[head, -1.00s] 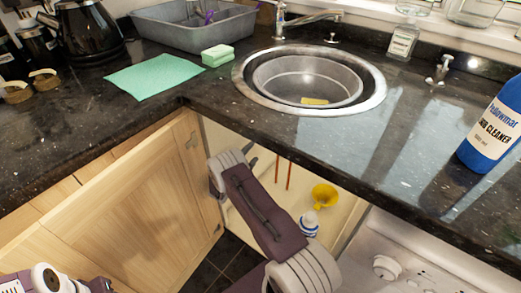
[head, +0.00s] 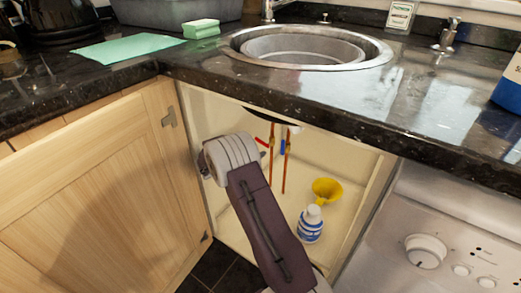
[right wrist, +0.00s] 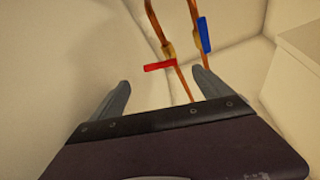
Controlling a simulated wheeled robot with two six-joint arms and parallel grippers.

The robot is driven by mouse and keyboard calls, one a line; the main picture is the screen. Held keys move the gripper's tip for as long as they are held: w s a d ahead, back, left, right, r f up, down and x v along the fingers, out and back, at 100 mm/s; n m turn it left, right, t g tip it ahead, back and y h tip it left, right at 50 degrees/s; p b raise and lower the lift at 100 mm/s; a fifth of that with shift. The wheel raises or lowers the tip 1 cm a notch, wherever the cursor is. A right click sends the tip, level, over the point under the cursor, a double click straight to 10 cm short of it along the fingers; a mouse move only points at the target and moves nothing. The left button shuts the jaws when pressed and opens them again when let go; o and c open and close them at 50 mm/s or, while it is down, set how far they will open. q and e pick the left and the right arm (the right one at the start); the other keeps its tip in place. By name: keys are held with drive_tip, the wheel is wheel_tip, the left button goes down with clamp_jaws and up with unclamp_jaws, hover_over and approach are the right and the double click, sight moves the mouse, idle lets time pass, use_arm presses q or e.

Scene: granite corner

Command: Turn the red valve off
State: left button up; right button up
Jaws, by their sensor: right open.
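The red valve (right wrist: 160,66) is a flat red lever on a copper pipe inside the open cupboard under the sink. It lies crosswise to its pipe. In the head view it shows as a small red piece (head: 261,141) just right of my right wrist. My right gripper (right wrist: 160,92) is open and empty, its fingers spread below the red lever in the right wrist view. The lever appears beyond the fingertips; I see no contact. In the head view my right arm reaches into the cupboard and hides most of that gripper. My left gripper is not in view.
A blue valve lever (right wrist: 204,35) lies along the neighbouring copper pipe. A yellow funnel (head: 327,190) and a white-and-blue bottle (head: 310,224) stand on the cupboard floor. The cupboard door (head: 95,190) is open at left. The dark countertop (head: 290,98) overhangs the opening.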

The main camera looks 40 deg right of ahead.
sight(261, 142)
drive_tip(key=b+x, duration=0.4)
drive_tip(key=x, duration=0.4)
drive_tip(key=shift+d+f+b, duration=0.15)
drive_tip(key=shift+d+b, duration=0.05)
drive_tip(key=shift+b, duration=0.15)
drive_tip(key=shift+w+d, duration=0.2)
drive_tip(key=shift+d, duration=0.1)
drive_tip(key=c, duration=1.4)
drive_tip(key=shift+o, duration=0.2)
drive_tip(key=n+g+p, duration=0.1)
drive_tip(key=p, duration=0.5)
drive_tip(key=shift+w, duration=0.15)
drive_tip(key=shift+a+n+p, duration=0.1)
drive_tip(key=shift+n+p, duration=0.3)
drive_tip(key=shift+p, duration=0.05)
drive_tip(key=shift+f, duration=0.25)
